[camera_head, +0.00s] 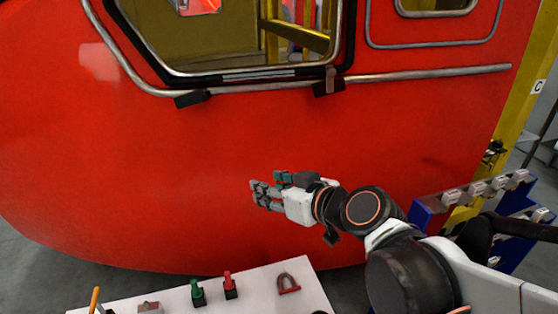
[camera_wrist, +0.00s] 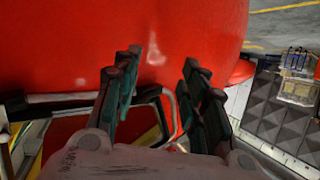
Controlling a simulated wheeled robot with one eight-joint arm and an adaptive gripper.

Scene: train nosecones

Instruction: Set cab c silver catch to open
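The cab (camera_head: 130,150) is a large red nosecone with a black-framed window, and a sign with the letter C (camera_head: 538,86) is on the yellow post at right. A small silver catch (camera_head: 331,76) stands at the lower right corner of the window, above a black block. My gripper (camera_head: 262,192) is in front of the red shell, below and left of the catch and apart from it. In the wrist view its two dark green fingers (camera_wrist: 158,72) are spread with nothing between them, and the red shell (camera_wrist: 200,25) lies beyond. I cannot make out the catch in the wrist view.
A silver rail (camera_head: 430,75) runs along the shell below the windows. A white table (camera_head: 265,290) in front holds a green clamp-like piece (camera_head: 198,292), a red one (camera_head: 230,286) and a red horseshoe shape (camera_head: 288,283). A blue rack (camera_head: 425,212) with grey pieces stands at right.

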